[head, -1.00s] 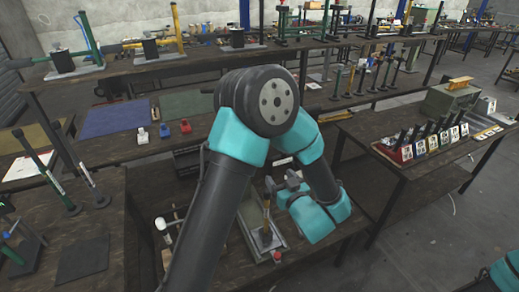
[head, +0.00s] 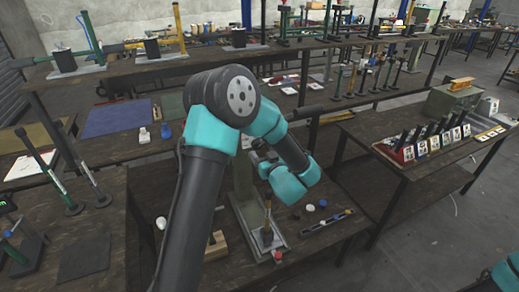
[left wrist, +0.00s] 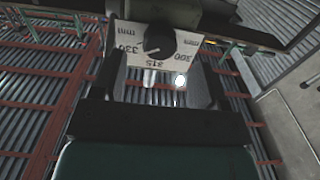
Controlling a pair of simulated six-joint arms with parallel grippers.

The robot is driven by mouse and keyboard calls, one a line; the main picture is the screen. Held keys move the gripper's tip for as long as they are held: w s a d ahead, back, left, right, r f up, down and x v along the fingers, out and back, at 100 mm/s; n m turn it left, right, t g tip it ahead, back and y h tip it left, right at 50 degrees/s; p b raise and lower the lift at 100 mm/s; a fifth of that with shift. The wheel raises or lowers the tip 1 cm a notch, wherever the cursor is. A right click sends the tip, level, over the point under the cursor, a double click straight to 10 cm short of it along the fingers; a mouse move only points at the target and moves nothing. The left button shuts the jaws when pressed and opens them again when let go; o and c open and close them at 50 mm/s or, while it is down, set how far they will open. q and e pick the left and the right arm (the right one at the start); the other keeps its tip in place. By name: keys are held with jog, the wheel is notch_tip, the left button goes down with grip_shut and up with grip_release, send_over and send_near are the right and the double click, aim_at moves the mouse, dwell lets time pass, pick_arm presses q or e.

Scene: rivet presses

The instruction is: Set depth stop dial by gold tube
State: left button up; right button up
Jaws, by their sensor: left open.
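My left gripper (head: 262,158) is open at the upper part of the green press column (head: 242,185) on the front bench. In the left wrist view its two fingers (left wrist: 160,85) stand apart, with a black round dial knob (left wrist: 158,40) just beyond them. The knob sits on a white scale plate (left wrist: 183,50) that shows 330, 315 and 300 mm upside down. I cannot tell whether the fingers touch the knob. A gold tube (head: 267,214) stands upright on the grey press base (head: 256,236). My right gripper is not in view.
A red button (head: 278,256) is at the press base's front. A level-like tool (head: 327,222) and small caps (head: 309,208) lie to its right. A right table (head: 400,178) holds a row of labelled blocks. Rods stand on the left bench (head: 120,225).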

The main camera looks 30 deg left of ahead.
aim_at(259, 147)
pick_arm(q)
jog(key=shift+x, duration=1.95)
jog(key=shift+c, duration=0.3)
jog(key=c, duration=0.9)
jog(key=shift+o, duration=0.2)
